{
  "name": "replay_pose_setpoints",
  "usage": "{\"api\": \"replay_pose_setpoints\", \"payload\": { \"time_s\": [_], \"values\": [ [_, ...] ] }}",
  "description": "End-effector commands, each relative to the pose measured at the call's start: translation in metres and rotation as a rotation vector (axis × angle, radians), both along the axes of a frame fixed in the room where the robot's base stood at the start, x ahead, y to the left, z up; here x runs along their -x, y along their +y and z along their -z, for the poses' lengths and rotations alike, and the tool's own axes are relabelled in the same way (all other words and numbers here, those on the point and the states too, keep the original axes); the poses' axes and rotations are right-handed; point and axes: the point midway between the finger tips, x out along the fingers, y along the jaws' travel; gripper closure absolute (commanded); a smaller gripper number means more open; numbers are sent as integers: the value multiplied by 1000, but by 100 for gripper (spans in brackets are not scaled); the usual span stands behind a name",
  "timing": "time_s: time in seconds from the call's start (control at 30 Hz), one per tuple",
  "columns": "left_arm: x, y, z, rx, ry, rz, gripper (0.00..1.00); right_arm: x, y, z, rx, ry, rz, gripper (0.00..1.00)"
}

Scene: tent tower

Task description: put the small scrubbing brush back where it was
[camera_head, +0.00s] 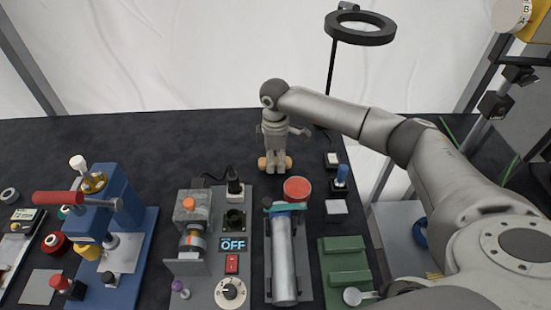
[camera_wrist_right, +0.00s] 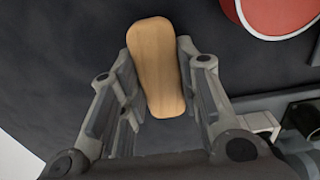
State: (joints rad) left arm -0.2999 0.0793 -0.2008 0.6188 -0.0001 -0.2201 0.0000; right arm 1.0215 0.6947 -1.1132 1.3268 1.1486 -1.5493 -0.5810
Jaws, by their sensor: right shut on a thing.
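My right gripper (camera_head: 273,150) points down over the far part of the dark table. It is shut on the small scrubbing brush (camera_head: 263,163), whose light wooden body sticks out on both sides of the fingers. In the right wrist view the brush (camera_wrist_right: 157,68) is a rounded wooden block between the two fingers of the gripper (camera_wrist_right: 155,90). Its bristles are hidden. I cannot tell whether it touches the table. My left gripper is not in view.
A red round lid or dish (camera_head: 297,188) is close by at the near right. Right of it are a blue-handled item (camera_head: 341,175) and a white card (camera_head: 336,207). A ring lamp (camera_head: 360,27) stands behind. The table (camera_head: 170,145) left of the gripper is clear.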

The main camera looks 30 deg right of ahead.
Motion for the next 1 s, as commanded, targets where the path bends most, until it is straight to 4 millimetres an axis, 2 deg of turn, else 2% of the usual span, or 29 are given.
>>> {"api": "replay_pose_setpoints", "payload": {
  "time_s": [0.03, 0.07, 0.2, 0.5, 0.63, 0.77, 1.0],
  "values": [
    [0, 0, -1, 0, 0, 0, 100, 0, 0, 2, 0, 1, 0, 88],
    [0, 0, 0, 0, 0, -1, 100, 0, 0, 2, 0, 1, 0, 66],
    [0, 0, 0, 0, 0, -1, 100, 0, 0, 2, 0, 0, 0, 48],
    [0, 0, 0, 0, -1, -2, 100, 0, 0, 1, 0, 0, 0, 47],
    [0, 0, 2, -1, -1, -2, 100, -1, 0, -6, -1, -3, -1, 47],
    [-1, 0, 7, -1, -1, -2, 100, -1, 0, -26, 0, -4, -1, 47],
    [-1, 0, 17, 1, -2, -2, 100, -1, 0, -79, -1, -5, 0, 47]
  ]
}}
